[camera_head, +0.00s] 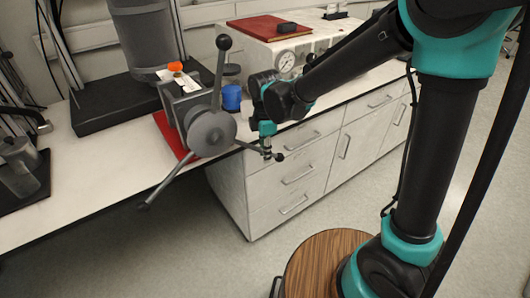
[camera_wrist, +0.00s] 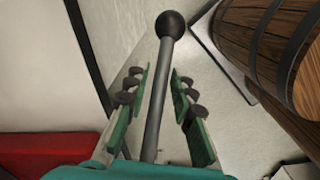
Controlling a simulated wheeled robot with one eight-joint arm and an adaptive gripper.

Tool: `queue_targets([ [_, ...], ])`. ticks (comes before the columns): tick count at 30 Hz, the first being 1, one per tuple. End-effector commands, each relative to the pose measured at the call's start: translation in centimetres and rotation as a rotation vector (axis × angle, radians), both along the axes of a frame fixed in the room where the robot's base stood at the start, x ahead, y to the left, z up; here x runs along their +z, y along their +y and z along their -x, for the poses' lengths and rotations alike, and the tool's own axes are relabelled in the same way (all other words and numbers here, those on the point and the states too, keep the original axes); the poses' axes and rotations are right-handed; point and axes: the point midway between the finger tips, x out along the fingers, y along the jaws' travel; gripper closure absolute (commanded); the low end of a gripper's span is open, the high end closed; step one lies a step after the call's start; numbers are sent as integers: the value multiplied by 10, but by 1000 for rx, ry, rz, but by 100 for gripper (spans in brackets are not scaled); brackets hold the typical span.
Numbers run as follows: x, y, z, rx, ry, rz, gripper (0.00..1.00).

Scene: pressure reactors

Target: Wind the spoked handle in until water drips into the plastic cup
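The spoked handle has a grey round hub (camera_head: 211,131) at the bench's front edge. One ball-tipped spoke points up, one down-left past the edge, and one right toward my gripper (camera_head: 267,146). In the wrist view, the grey spoke (camera_wrist: 154,105) with its black ball (camera_wrist: 170,24) runs between the fingers of my gripper (camera_wrist: 160,76). The fingers are open, with gaps visible on both sides of the spoke. The blue plastic cup (camera_head: 231,97) stands on the bench behind the hub, near my wrist. I see no water.
A red mat (camera_head: 169,135) lies under the handle's device. A pressure gauge (camera_head: 286,61) is on a white box with a red book (camera_head: 268,28) on top. A grey cylinder on a black base (camera_head: 100,108) stands at back left. White drawers (camera_head: 290,177) are below the bench.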

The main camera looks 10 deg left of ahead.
Motion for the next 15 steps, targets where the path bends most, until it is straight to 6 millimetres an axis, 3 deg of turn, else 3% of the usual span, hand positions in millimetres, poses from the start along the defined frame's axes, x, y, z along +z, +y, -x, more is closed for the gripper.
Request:
queue_targets([
  [5,0,0,0,0,0,0,100],
  [15,0,0,0,0,0,0,100],
])
